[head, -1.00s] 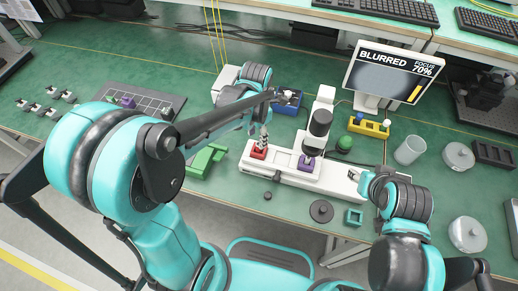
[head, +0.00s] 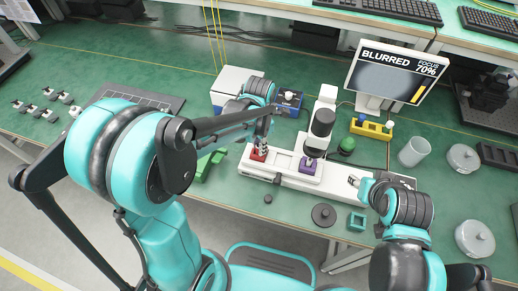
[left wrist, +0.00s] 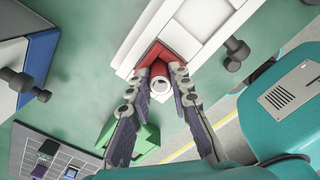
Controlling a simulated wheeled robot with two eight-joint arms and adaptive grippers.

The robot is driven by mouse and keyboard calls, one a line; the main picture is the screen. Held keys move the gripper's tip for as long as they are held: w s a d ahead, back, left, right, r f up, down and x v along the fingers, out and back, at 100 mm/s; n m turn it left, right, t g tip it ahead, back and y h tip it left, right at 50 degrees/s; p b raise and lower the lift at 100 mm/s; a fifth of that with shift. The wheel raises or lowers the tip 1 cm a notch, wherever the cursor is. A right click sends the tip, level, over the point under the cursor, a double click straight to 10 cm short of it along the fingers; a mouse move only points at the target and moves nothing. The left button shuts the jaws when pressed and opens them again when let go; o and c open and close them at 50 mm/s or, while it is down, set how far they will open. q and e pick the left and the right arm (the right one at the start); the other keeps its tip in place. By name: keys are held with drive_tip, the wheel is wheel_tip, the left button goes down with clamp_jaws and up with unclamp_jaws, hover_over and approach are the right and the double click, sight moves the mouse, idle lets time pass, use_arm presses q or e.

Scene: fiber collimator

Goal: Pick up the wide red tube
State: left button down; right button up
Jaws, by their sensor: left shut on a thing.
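The wide red tube (left wrist: 158,70) has a pale round end facing the camera in the left wrist view. It stands at the red block (left wrist: 150,54) on the white rail (left wrist: 185,22). My left gripper (left wrist: 162,76) is shut on the tube, with a finger on each side of it. In the head view my left gripper (head: 262,148) points down over the red block (head: 258,156), and the tube is mostly hidden by the fingers. My right gripper (head: 356,181) is over the right part of the white rail (head: 335,188); its fingers are too small to read.
A purple block (head: 308,165) sits under a dark-tipped instrument (head: 320,122) on the rail. A green part (head: 208,163) lies to the left. A blue box (head: 289,101) stands behind. A clear cup (head: 414,152) stands right.

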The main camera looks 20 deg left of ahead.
use_arm(q)
wheel_tip(320, 180, up, 10)
drive_tip(key=p, duration=0.4)
drive_tip(key=shift+f, duration=0.1)
